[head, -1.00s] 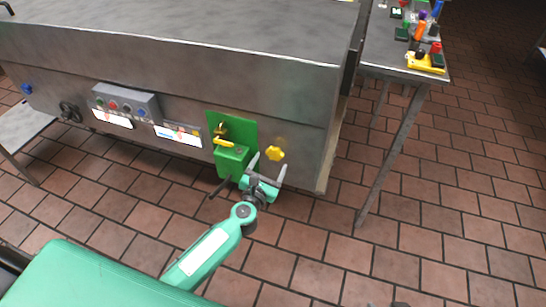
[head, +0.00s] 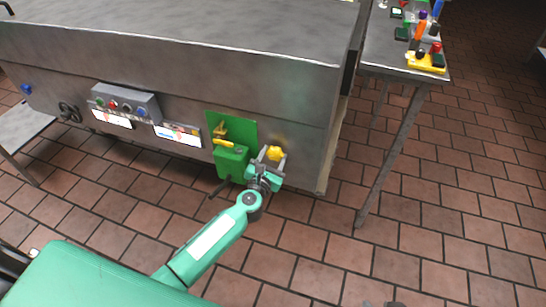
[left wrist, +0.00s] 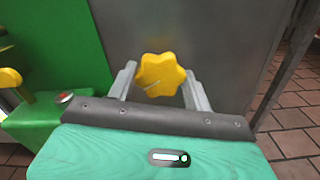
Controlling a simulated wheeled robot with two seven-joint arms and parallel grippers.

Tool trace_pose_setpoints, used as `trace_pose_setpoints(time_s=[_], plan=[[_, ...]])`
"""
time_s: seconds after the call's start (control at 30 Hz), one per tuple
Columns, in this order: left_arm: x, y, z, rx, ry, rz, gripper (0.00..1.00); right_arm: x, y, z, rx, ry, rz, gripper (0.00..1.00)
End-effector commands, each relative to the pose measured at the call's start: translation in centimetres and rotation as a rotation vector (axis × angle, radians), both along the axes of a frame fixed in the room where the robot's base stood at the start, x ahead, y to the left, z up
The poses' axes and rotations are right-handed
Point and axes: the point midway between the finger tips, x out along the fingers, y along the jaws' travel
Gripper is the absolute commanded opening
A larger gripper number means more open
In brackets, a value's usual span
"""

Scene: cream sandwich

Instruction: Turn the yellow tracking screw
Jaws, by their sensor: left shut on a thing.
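The yellow tracking screw (head: 275,153) is a star-shaped knob on the front of the grey metal machine, right of the green plate. In the left wrist view, the yellow screw (left wrist: 162,74) sits between my two grey fingers and shows a pale mark on its face. My left gripper (head: 271,159) is shut on it, one finger on each side; it also shows in the left wrist view (left wrist: 159,72). The screw's shaft is hidden behind its head. My right gripper is not in view.
A green box (head: 230,163) and green plate (head: 243,128) with yellow handles stand close left of my gripper. A grey button panel (head: 125,102) is further left. A side table (head: 398,76) with coloured parts stands at right. The tiled floor in front is open.

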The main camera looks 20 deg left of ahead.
Motion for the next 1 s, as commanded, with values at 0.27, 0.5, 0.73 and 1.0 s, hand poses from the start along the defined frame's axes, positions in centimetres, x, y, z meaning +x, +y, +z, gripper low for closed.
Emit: trace_pose_setpoints(time_s=[0.27, 0.5, 0.73, 1.0], plan=[[0.0, -0.1, 0.1, 0.042, 0.0, -0.002, 0.28, -0.1, -0.7, 0.4, -0.021, 0.031, -0.008, 0.36], [-0.1, 0.0, 0.2, 0.184, -0.004, 0.0, 0.28, -1.7, -2.8, 1.4, -0.076, 0.157, -0.039, 0.36], [-0.1, -0.1, 0.2, 0.393, -0.01, -0.001, 0.28, -2.8, -4.2, 0.7, -0.118, 0.274, -0.062, 0.36], [-0.1, -0.1, 0.1, 0.651, -0.019, -0.003, 0.28, -2.1, -3.9, -2.6, -0.123, 0.309, -0.059, 0.36]])
